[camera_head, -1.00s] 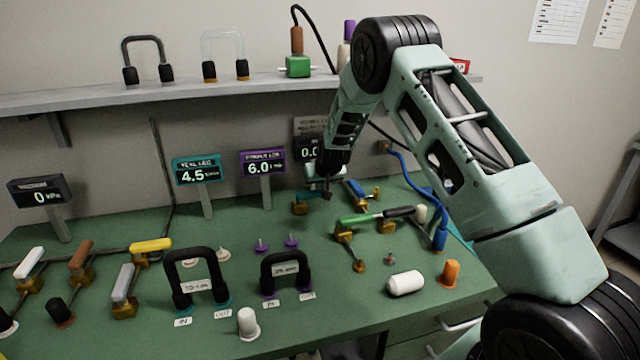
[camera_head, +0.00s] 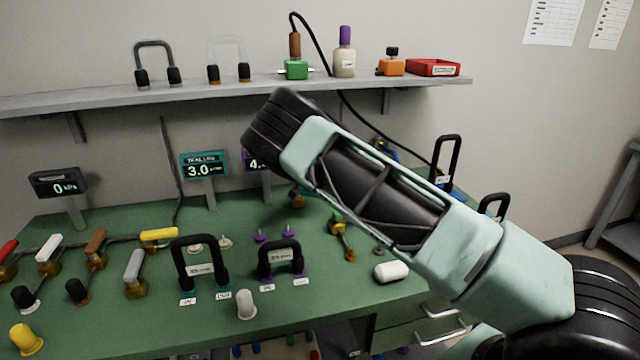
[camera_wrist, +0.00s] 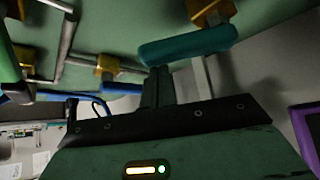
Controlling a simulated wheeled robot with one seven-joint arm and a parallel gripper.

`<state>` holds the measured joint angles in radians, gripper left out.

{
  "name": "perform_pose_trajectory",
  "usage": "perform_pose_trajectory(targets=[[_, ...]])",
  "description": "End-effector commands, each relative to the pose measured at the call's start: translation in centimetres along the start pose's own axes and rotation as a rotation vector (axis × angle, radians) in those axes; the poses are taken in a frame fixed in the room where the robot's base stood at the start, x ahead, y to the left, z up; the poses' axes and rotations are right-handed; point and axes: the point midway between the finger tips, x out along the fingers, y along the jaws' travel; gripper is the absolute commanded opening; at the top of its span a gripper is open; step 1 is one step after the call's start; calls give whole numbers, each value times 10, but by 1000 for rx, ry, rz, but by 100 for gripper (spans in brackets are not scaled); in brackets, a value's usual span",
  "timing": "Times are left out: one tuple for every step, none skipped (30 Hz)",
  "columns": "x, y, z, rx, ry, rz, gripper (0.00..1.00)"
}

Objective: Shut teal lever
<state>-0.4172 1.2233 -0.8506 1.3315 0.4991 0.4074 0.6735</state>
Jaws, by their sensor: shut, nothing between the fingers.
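The teal lever (camera_wrist: 188,45) shows in the wrist view as a rounded bar beside a brass valve body (camera_wrist: 212,12). My gripper (camera_wrist: 158,78) is shut and empty, its fingertips at the lever's near side. I cannot tell whether they touch it. In the head view my arm hides the gripper and the lever. The teal display (camera_head: 204,166) reads 3.0.
A purple-framed display (camera_head: 256,162) is partly covered by my arm. Black hose loops (camera_head: 198,262) stand on the green bench (camera_head: 90,325). A white cylinder (camera_head: 392,271) lies near the front edge.

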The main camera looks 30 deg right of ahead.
Motion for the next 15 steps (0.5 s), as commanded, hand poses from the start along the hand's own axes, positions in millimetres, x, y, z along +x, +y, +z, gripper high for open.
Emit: perform_pose_trajectory(targets=[[0, -1, 6, 28, 3, 28, 0], [-1, -1, 8, 51, 2, 46, 0], [-2, -1, 10, 81, 1, 69, 0], [-3, 0, 12, 104, 2, 88, 0], [-4, -1, 13, 126, 1, 105, 0], [-6, 0, 15, 157, 2, 129, 0], [-7, -1, 17, 179, 1, 146, 0], [-8, -1, 18, 202, 0, 164, 0], [-9, -1, 20, 232, 1, 188, 0], [-10, -1, 22, 254, 1, 205, 0], [-12, -1, 23, 278, 0, 223, 0], [-13, -2, 25, 307, 0, 246, 0], [-15, -2, 26, 330, 1, 264, 0], [-16, -3, 27, 352, 1, 282, 0], [-17, -4, 30, 382, 0, 305, 0]])
